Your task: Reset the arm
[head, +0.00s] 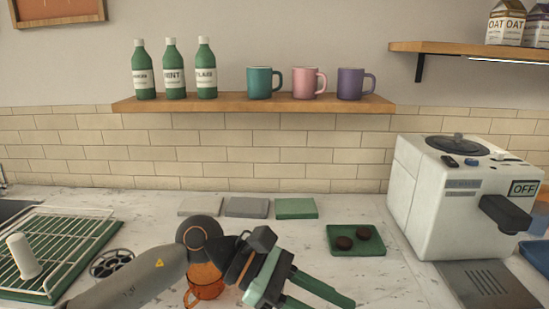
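My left arm comes in from the lower left and reaches across the front of the counter (375,285). My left gripper (326,299) points to the lower right, its two green fingers spread apart with nothing seen between them. The lower finger runs out of the bottom of the picture. My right gripper is not in view.
A green tray with dark pucks (356,251) lies beyond the gripper. The white coffee machine (425,205), marked OFF, stands at right with a drip grate (486,283). A drying rack (75,237) is at left. Bottles and mugs stand on the shelf (225,104).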

